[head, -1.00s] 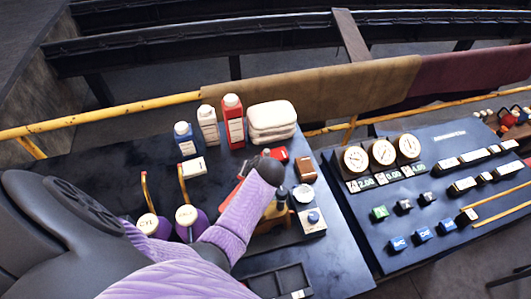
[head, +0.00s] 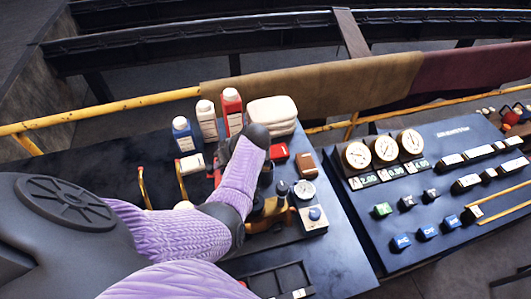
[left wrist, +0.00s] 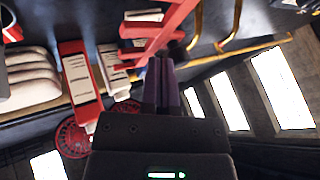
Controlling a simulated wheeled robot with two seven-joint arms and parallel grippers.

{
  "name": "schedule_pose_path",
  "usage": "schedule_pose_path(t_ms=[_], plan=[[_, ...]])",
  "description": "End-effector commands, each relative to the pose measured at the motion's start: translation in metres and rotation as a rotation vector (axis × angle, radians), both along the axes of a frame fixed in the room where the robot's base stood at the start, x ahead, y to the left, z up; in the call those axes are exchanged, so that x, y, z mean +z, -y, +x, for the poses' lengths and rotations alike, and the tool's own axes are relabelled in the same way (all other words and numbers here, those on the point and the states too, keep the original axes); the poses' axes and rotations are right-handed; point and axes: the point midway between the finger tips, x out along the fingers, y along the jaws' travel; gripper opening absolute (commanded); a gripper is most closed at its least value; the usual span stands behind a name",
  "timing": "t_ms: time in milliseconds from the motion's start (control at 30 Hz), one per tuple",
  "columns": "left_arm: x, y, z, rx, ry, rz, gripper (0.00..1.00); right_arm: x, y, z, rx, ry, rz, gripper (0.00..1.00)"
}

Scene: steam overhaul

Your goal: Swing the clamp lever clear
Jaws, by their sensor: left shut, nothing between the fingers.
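A red lever-like bar (left wrist: 168,32), which I take for the clamp lever, crosses the top of the left wrist view. My left gripper (left wrist: 163,62) is shut and empty, with its dark fingertips at or just beside the red bar; I cannot tell whether they touch. In the head view my left forearm reaches over the bench, and its dark wrist hides the fingers and most of the red part. Only a red sliver (head: 217,178) shows left of the forearm. A brass fitting (head: 270,213) stands right of the forearm. My right gripper is not in view.
Blue (head: 184,136), white (head: 207,121) and red (head: 232,108) bottles and folded cloths (head: 272,113) stand behind the wrist. Two curved yellow handles (head: 143,188) rise to the left. A gauge panel (head: 430,190) lies to the right.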

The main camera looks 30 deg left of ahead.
Motion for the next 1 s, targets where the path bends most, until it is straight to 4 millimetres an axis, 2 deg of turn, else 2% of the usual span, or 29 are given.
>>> schedule_pose_path(t_ms=[767,1000], plan=[[0.001,-0.005,-0.005,0.056,-0.002,0.002,0.00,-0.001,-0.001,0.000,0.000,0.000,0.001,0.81],[0.018,-0.009,-0.005,0.055,-0.001,0.002,0.00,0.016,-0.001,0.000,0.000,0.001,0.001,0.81]])
